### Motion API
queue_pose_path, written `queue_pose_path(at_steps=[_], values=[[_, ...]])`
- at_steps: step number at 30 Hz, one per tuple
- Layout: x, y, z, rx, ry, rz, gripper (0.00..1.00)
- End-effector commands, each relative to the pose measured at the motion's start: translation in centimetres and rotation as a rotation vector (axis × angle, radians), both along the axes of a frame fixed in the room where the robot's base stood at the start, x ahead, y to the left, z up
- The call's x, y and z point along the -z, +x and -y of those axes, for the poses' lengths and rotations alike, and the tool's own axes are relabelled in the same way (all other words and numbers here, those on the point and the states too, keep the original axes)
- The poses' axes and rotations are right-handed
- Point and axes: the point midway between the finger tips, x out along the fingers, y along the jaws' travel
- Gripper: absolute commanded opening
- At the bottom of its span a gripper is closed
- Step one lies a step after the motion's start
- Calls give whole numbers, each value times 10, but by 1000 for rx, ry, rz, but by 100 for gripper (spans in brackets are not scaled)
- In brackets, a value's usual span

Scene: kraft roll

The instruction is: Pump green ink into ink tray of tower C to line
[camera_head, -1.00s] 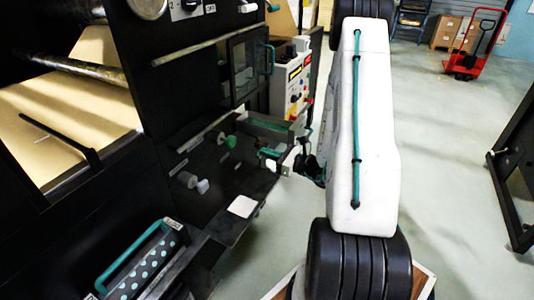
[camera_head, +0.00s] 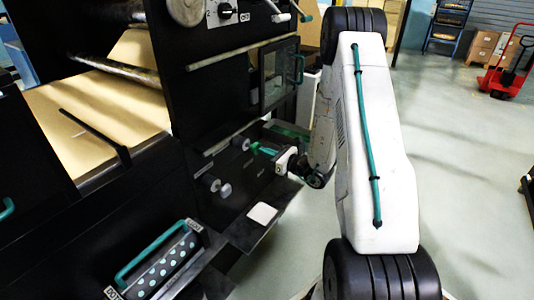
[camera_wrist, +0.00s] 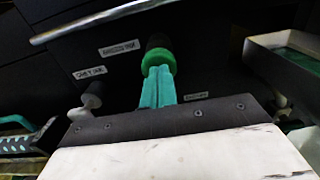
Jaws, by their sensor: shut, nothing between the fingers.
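My gripper (camera_head: 257,147) has teal fingers, shut with nothing between them. In the wrist view the fingertips (camera_wrist: 157,72) point at a green round knob (camera_wrist: 158,59) on a black stem. They overlap its lower edge in the picture; I cannot tell if they touch it. The head view shows the green knob (camera_head: 240,143) on the black machine panel, just left of the fingertips. A tray with green inside (camera_wrist: 285,53) is at the right of the wrist view. It shows partly behind my gripper in the head view (camera_head: 291,131). Its ink level and line cannot be made out.
Grey knobs (camera_head: 217,187) sit lower left on the panel, near a small label (camera_wrist: 89,73). A metal bar (camera_wrist: 100,20) runs above. A dotted roller with a teal handle (camera_head: 150,255) is at the front left. Open floor (camera_head: 470,170) lies to the right.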

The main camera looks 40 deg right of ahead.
Motion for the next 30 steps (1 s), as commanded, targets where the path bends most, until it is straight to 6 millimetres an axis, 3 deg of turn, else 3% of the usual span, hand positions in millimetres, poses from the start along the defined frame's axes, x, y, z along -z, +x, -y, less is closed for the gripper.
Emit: queue_pose_path(at_steps=[10, 30], values=[[0, 34, -13, -2, -1, 0, 0], [-2, 37, -16, -7, -3, 5, 0]])
